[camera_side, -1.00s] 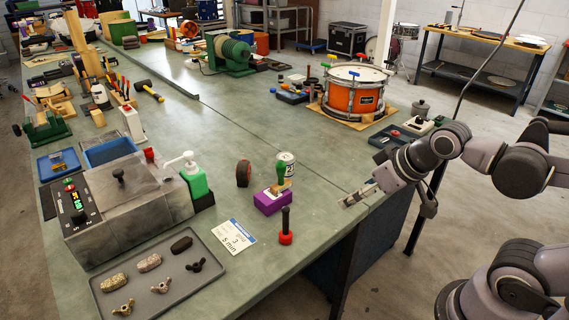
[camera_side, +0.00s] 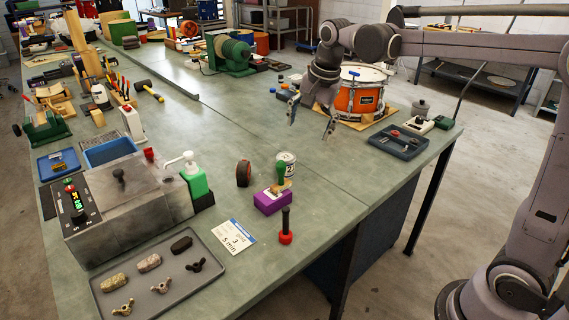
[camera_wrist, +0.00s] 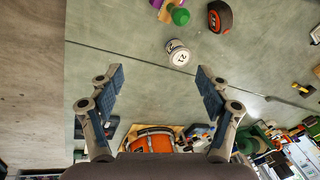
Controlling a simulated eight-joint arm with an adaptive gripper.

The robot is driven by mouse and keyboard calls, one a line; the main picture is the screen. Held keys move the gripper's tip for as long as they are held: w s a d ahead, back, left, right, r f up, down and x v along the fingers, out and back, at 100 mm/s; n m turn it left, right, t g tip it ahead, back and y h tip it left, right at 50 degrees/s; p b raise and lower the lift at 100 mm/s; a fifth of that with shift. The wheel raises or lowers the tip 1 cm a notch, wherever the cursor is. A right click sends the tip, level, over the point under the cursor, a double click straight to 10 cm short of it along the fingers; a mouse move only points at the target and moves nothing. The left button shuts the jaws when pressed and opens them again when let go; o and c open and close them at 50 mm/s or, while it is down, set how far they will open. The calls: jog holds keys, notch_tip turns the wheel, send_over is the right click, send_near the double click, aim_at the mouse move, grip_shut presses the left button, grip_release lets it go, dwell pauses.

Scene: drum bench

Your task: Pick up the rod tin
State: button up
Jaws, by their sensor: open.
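The rod tin looks to be the small white can (camera_side: 286,163) with a dark number on it, standing on the bench behind a purple block and partly covered by a green-handled tool. It also shows in the wrist view, where the tin (camera_wrist: 178,53) is at the upper middle, beyond my fingertips. My gripper (camera_side: 311,116) is above the bench in front of the orange drum, behind the tin in the side view. In the wrist view my gripper (camera_wrist: 160,82) has its fingers wide apart with nothing between them.
The purple block (camera_side: 272,202) with the green-handled tool (camera_side: 281,173) stands close to the tin. A red-based black-handled tool (camera_side: 286,237) stands nearer. The orange drum (camera_side: 357,100) is by my gripper. Bench right of the tin is clear.

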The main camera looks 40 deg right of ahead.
jog(key=w+d+f+m+g, duration=0.2)
jog(key=w+f+m, duration=0.1)
jog(key=w+m, duration=0.4)
jog(key=m+g, duration=0.1)
jog(key=m, duration=0.2)
send_over(286, 156)
jog(key=f, duration=0.5)
jog(key=shift+s+f, duration=0.15)
jog(key=shift+s, duration=0.25)
notch_tip(286, 156, down, 6)
jog(key=shift+w, duration=0.1)
jog(key=shift+w+f, duration=0.2)
jog(key=shift+f, duration=2.3)
jog(key=c, duration=1.3)
